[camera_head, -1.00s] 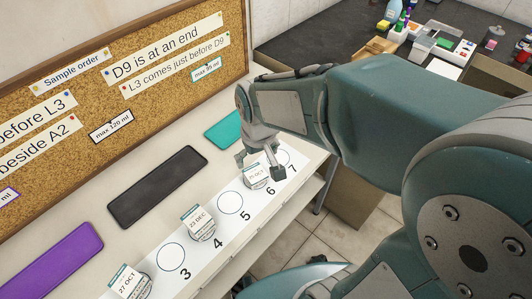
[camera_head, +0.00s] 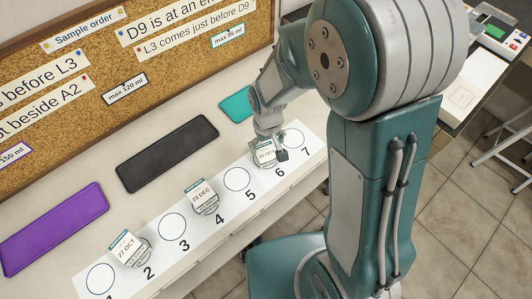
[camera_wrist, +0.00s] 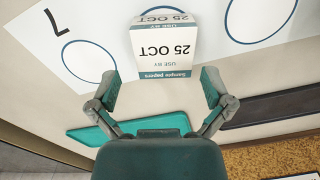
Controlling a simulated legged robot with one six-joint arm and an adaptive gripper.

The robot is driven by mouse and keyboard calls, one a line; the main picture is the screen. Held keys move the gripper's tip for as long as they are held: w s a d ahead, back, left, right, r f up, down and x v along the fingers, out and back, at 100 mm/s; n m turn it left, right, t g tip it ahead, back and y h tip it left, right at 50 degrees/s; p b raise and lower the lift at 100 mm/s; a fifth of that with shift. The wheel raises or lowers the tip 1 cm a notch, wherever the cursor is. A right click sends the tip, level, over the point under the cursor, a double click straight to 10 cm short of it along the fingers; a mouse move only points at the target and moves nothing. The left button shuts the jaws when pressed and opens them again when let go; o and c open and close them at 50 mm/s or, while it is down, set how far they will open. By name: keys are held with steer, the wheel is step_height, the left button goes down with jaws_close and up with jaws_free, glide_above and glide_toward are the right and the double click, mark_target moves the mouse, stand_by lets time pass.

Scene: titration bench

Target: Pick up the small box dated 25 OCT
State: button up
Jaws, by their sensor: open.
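The small white box dated 25 OCT (camera_head: 265,154) stands on the white numbered strip (camera_head: 222,211) at circle 6. In the wrist view the box (camera_wrist: 165,47) shows its date face and a teal band reading "Sample papers", upside down. My gripper (camera_head: 271,145) is at the box in the head view. In the wrist view my gripper (camera_wrist: 163,92) is open, its fingers apart to the left and right, with the box just beyond the fingertips, between their lines. No contact with the box shows.
Similar boxes dated 23 DEC (camera_head: 202,195) and 27 OCT (camera_head: 130,248) stand at circles 4 and 2. Purple (camera_head: 54,227), black (camera_head: 167,154) and teal (camera_head: 237,105) mats lie behind the strip. A corkboard (camera_head: 40,128) rises at the back.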

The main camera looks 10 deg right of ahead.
mark_target(266, 151)
step_height(266, 151, down, 3)
steer(key=shift+a+f, duration=0.1)
steer(key=shift+f, duration=0.1)
steer(key=shift+a+f, duration=0.1)
steer(key=shift+a, duration=0.3)
steer(key=shift+d, duration=0.2)
steer(key=c, duration=0.9)
steer(key=shift+d, duration=0.15)
